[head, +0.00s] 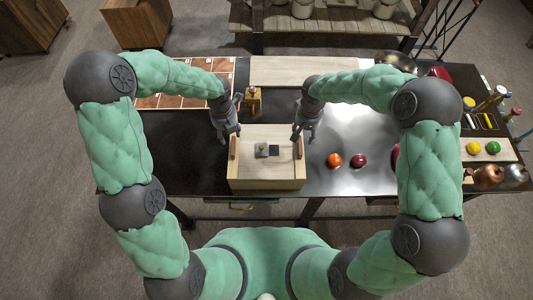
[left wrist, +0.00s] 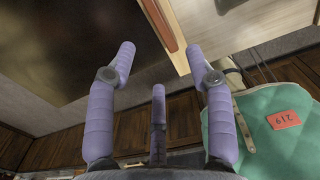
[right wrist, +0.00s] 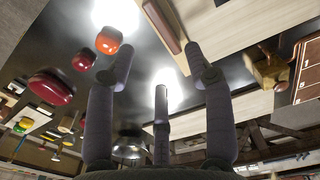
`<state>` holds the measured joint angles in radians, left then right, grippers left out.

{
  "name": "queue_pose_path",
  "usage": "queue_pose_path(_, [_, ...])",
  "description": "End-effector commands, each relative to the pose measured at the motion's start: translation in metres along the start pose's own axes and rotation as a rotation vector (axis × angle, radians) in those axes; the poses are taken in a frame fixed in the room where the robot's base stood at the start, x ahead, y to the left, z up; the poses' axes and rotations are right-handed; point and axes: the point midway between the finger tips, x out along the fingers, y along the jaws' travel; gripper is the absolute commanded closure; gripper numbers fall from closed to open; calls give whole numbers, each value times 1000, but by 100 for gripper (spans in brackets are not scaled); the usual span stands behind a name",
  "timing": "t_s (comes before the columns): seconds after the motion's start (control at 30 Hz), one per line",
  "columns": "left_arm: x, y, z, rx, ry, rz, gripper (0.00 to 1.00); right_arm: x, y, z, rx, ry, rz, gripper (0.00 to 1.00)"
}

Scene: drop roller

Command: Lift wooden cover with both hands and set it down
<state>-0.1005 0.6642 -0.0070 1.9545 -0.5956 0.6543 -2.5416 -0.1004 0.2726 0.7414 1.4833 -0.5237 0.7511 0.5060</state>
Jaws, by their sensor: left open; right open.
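The wooden cover (head: 267,172) is a pale box-like lid on the dark table, with a reddish-brown handle at its left side (head: 233,147) and another at its right side (head: 299,149). My left gripper (head: 229,134) is open at the far end of the left handle; that handle also shows in the left wrist view (left wrist: 163,26). My right gripper (head: 299,133) is open close to the right handle, which shows in the right wrist view (right wrist: 161,26). Neither gripper holds anything. What is under the cover is hidden.
A small grey device and dark square (head: 274,150) lie on the cover's top. A wooden figure (head: 253,100) stands behind it. Dark table left of the cover is clear.

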Motion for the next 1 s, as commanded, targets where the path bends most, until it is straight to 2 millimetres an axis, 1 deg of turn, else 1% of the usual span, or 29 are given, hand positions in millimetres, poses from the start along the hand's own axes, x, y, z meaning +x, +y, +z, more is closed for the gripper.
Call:
queue_pose_path(0.17, [18, 0, -1, 0, 4, 1, 47, 18, 0, 1, 0, -5, 1, 47])
queue_pose_path(0.5, [74, 0, -1, 0, 4, 0, 47, 74, 0, 1, 0, -5, 0, 47])
queue_pose_path(0.6, [87, 0, -1, 0, 4, 0, 47, 87, 0, 1, -1, -3, 0, 47])
queue_pose_path(0.8, [103, 0, 0, 0, 1, 0, 47, 103, 0, 0, 0, -2, 0, 47])
queue_pose_path(1.0, [107, 0, 0, -1, 0, -1, 47, 107, 0, 0, 0, -1, 0, 47])
